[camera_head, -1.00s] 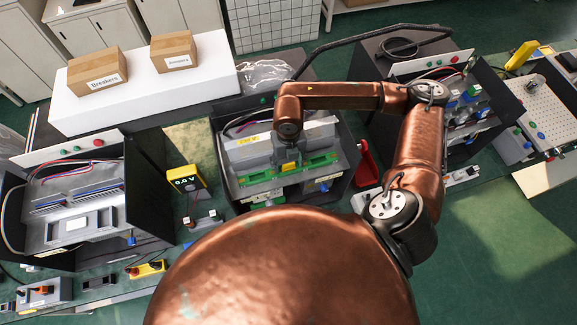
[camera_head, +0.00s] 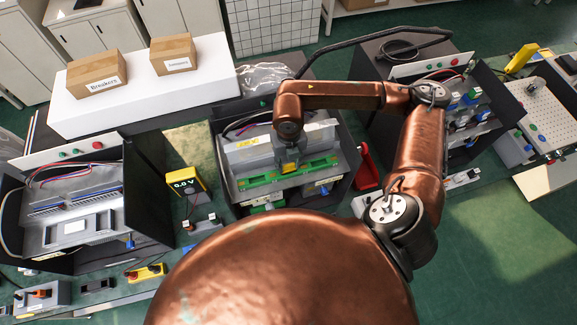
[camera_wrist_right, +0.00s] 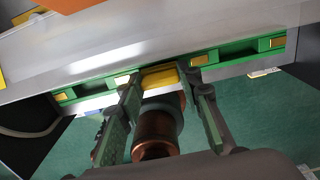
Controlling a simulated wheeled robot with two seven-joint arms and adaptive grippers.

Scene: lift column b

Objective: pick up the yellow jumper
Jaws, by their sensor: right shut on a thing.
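The yellow jumper (camera_wrist_right: 160,77) shows in the right wrist view between my fingertips, at the middle of a green terminal strip. My right gripper (camera_wrist_right: 163,80) is shut on it, with one finger on each side. I cannot tell whether the jumper still touches the strip. In the head view my right gripper (camera_head: 289,167) points down over the green strip (camera_head: 265,179) inside the middle open enclosure. My left gripper is not in view.
The middle enclosure (camera_head: 345,137) has dark side walls close around the gripper. Other open enclosures stand left and right. A yellow meter (camera_head: 184,181) and a red object (camera_head: 366,170) flank it. Boxes (camera_head: 97,72) sit on a white block (camera_head: 150,90) behind.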

